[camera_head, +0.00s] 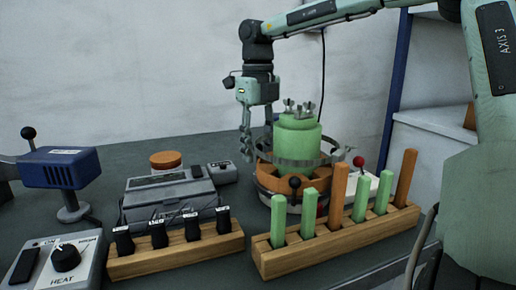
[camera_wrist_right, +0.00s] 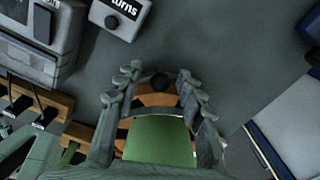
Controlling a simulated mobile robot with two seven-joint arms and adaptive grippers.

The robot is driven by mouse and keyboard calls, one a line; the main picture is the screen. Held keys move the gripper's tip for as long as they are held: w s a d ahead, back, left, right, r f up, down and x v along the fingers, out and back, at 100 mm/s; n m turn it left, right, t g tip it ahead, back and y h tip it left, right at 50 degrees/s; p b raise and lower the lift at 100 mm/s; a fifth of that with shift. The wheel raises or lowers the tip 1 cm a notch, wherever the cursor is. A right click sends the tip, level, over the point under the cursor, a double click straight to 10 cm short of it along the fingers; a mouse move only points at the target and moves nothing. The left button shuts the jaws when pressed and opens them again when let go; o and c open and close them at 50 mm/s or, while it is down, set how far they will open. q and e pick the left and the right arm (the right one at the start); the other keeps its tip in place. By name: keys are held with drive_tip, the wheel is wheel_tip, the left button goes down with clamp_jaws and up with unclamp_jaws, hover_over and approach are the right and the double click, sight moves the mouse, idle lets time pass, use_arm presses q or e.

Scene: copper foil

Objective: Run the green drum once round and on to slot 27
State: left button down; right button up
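The green drum (camera_head: 299,137) stands upright on an orange round base (camera_head: 268,177), with a metal ring around it and wing-nut bolts on top. Its green surface also shows in the right wrist view (camera_wrist_right: 158,140). My right gripper (camera_head: 248,157) hangs fingers-down at the drum's left side. In the wrist view its fingers (camera_wrist_right: 160,72) are spread apart, with a black knob (camera_wrist_right: 160,83) and part of the orange base between them. I cannot tell whether a finger touches anything. Slot numbers are not readable. My left gripper is out of view.
A wooden rack with green and orange sticks (camera_head: 340,240) stands in front of the drum.

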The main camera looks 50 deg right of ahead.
wheel_tip(320, 180, up, 12)
drive_tip(key=shift+f, duration=0.15)
idle(0.7)
